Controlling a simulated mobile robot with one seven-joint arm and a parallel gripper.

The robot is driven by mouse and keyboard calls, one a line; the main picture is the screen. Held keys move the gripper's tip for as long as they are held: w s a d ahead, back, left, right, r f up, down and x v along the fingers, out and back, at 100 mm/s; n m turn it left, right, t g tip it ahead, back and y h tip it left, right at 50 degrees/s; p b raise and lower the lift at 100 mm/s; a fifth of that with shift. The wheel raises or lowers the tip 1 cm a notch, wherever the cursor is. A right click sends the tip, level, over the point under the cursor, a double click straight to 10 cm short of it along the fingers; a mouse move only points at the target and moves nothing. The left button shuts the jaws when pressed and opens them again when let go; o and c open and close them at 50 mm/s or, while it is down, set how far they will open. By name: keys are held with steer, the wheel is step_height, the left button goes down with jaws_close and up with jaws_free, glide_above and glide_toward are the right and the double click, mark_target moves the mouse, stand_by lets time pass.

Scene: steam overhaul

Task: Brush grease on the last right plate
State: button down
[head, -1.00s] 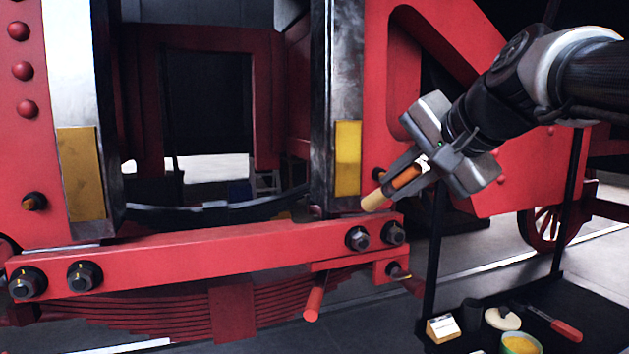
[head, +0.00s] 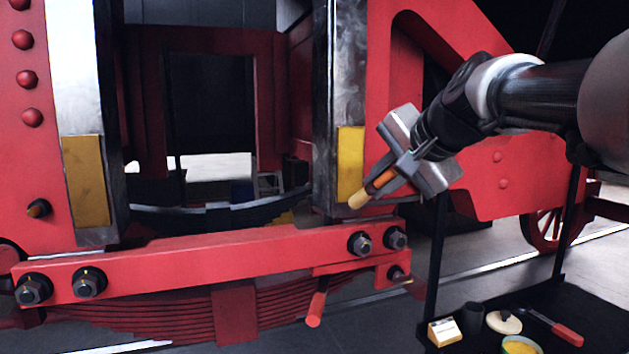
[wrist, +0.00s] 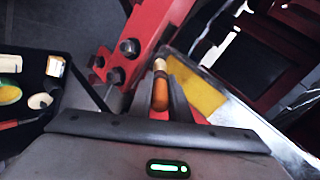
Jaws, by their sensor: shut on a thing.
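In the head view my gripper (head: 397,170) is shut on a brush (head: 381,180) with an orange-brown handle and a pale tan tip. The brush points down and left, its tip at the lower right edge of the right yellow plate (head: 350,163). I cannot tell whether the tip touches the plate. In the wrist view the brush (wrist: 160,90) points away from me, with the yellow plate (wrist: 195,92) just right of it. The left yellow plate (head: 86,180) is on the other upright. A bowl of yellow grease (head: 519,346) is at the lower right.
A red crossbar (head: 215,254) with dark bolts runs below the plates. A red rod (head: 316,308) sticks out under it.

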steer(key=shift+w+a, duration=0.2)
steer(key=shift+w, duration=0.4)
stand_by(0.3)
steer(key=shift+s+r+p, duration=0.1)
steer(key=shift+r+p, duration=1.85)
steer(key=shift+r, duration=0.1)
steer(key=shift+r+p, duration=1.65)
steer(key=shift+r, duration=0.3)
steer(key=shift+f+b, duration=3.55)
steer(key=shift+f, duration=0.55)
steer(key=shift+r, duration=0.1)
steer(key=shift+s+d+b, duration=0.3)
steer(key=shift+s, duration=0.65)
steer(key=shift+s+d+b, duration=0.25)
steer(key=shift+s+d, duration=0.1)
steer(key=shift+s, duration=0.55)
steer(key=shift+s+d+b, duration=0.3)
steer(key=shift+s, duration=0.75)
